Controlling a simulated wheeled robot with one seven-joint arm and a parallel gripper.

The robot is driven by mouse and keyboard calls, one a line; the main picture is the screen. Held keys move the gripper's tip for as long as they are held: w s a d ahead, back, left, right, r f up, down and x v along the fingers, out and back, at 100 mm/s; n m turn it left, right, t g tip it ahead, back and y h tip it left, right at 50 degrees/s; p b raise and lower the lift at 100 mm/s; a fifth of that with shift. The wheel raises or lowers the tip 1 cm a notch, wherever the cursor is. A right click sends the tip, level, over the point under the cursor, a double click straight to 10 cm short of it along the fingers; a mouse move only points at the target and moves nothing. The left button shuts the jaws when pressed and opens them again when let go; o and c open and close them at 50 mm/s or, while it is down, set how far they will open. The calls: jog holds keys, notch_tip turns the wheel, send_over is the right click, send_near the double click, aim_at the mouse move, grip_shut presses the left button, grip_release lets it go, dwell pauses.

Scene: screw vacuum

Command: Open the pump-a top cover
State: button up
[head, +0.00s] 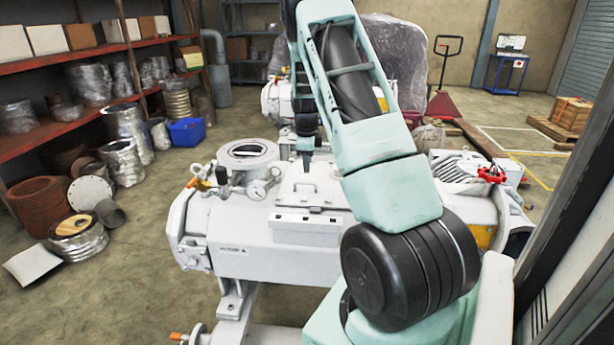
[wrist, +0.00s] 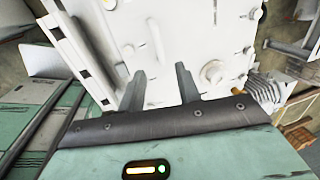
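Pump-a is the large white machine (head: 260,258) in the middle of the head view, with a "PUMP A" label on its front. Its top cover (head: 324,187) is a flat white plate with a small handle on it, and it appears to lie flat and closed. A white plated surface with bolts and a thin bar-like handle (wrist: 155,38) fills much of the wrist view. My gripper (wrist: 161,82) points at this surface, its two dark fingers apart with nothing between them. Contact cannot be told. In the head view my arm hides the right part of the pump.
A round port (head: 248,152) and a gauge (head: 257,190) sit left of the cover. A front strip with dark slots (head: 306,224) borders it. A red valve handle (head: 491,175) is at right. Shelves (head: 75,58) stand at left, and a second pump (head: 275,98) behind.

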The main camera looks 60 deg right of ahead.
aim_at(308, 183)
jog(key=f, duration=0.2)
jog(key=d+f, duration=0.1)
jog(key=f, duration=0.1)
jog(key=f+p, duration=0.1)
jog(key=f, duration=0.2)
jog(key=shift+w+d+f, duration=0.1)
jog(key=shift+w+d, duration=0.05)
jog(key=shift+w, duration=0.2)
grip_shut()
